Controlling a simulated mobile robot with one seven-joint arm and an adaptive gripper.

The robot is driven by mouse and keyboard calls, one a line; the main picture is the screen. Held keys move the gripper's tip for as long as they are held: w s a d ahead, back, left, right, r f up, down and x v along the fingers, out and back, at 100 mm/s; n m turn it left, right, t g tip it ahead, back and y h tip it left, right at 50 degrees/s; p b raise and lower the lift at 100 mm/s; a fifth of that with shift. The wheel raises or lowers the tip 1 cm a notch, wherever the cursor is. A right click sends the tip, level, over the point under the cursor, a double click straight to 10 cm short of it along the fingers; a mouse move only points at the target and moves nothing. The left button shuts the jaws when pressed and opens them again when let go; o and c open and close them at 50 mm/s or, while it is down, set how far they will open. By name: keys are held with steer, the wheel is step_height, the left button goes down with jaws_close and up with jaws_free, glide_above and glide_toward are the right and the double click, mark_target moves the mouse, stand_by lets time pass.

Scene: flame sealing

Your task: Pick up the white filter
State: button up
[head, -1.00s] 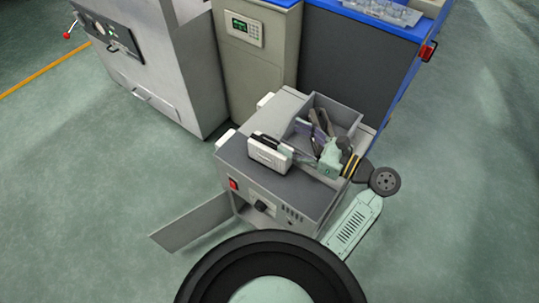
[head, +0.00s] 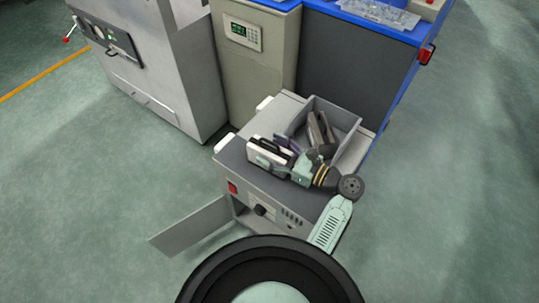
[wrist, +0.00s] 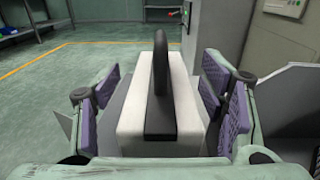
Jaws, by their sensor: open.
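The white filter (head: 268,152) is a white box with a black band and a black handle on top. It stands upright on the left of the grey machine's top in the head view. In the wrist view the white filter (wrist: 186,105) fills the middle of the picture, its handle pointing up. My gripper (head: 275,158) is at the filter, coming from the right. Small gaps seem to show between pads and filter.
The grey machine (head: 239,168) has an open bin (head: 348,148) on its top, holding dark items, right behind my gripper. A flap door (head: 192,226) hangs open at the front left. A beige cabinet (head: 256,72) with a display stands behind. The floor to the left is clear.

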steer(key=shift+w+a, duration=0.35)
steer(key=shift+a, duration=0.15)
steer(key=shift+c, duration=0.4)
steer(key=c, duration=1.2)
steer(key=shift+c, duration=0.2)
steer(key=shift+r, duration=0.1)
